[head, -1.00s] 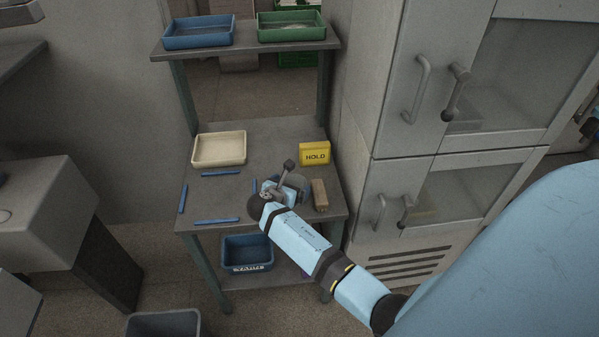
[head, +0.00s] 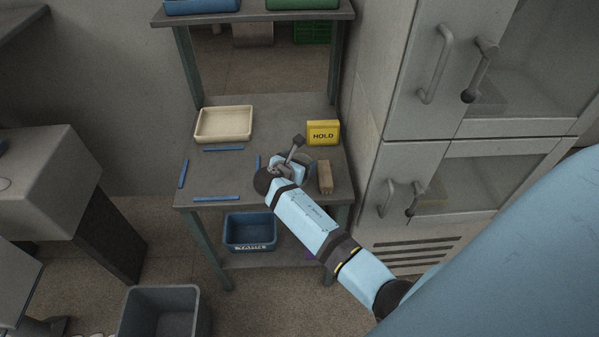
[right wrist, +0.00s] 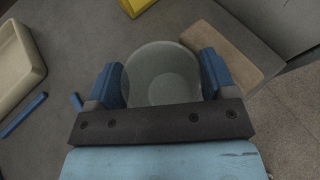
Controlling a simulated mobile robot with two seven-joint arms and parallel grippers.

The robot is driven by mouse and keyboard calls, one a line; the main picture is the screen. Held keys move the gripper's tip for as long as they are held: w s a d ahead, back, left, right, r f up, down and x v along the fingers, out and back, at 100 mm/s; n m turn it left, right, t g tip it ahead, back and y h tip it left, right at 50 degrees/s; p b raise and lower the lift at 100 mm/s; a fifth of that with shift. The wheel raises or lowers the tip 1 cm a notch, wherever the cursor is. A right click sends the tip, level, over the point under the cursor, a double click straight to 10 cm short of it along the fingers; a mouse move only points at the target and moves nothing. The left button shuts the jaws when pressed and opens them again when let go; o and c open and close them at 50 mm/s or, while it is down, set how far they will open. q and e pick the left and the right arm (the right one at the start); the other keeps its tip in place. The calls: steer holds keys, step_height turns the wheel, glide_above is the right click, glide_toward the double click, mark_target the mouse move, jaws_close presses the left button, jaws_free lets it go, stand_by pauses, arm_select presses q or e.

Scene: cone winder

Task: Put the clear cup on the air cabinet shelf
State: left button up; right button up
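The clear cup (right wrist: 162,75) stands on the grey bench and shows from above in the right wrist view. The blue fingers of my right gripper (right wrist: 163,85) lie on either side of it, close to its wall; whether they press on it I cannot tell. In the head view my right gripper (head: 290,162) is over the bench's front right part and hides most of the cup. A tall grey cabinet (head: 395,165) with glass-windowed doors and lever handles stands to the right; its doors look shut. My left gripper is not in view.
A wooden block (head: 325,177) lies just right of the cup, with a yellow HOLD sign (head: 323,133) behind it. A cream tray (head: 224,124) and several blue strips are on the bench (head: 215,175). A blue bin (head: 250,231) sits below, and a grey bin (head: 163,312) on the floor.

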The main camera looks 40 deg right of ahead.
steer(key=c, duration=0.3)
steer(key=shift+r, duration=0.15)
steer(key=shift+d+r, duration=0.1)
steer(key=shift+r, duration=0.2)
step_height(320, 180, up, 22)
steer(key=a+n+t+y+p, duration=0.1)
steer(key=n+t+p, duration=0.1)
steer(key=s+a+n+t+y+p, duration=0.1)
steer(key=s+a+n+y, duration=0.2)
steer(key=a, duration=0.1)
steer(key=s+a+n+t+y+p, duration=0.1)
steer(key=s+a+n+t+y, duration=0.1)
steer(key=s+a+n+y, duration=0.2)
steer(key=s+a+n+t+y+p, duration=0.1)
steer(key=s+a+n+t+y, duration=0.1)
steer(key=s+a+n+y, duration=0.1)
steer(key=shift+s+a+f+n+y+p, duration=0.3)
steer(key=shift+s+a+n, duration=0.2)
steer(key=shift+s, duration=0.2)
steer(key=shift+r, duration=0.1)
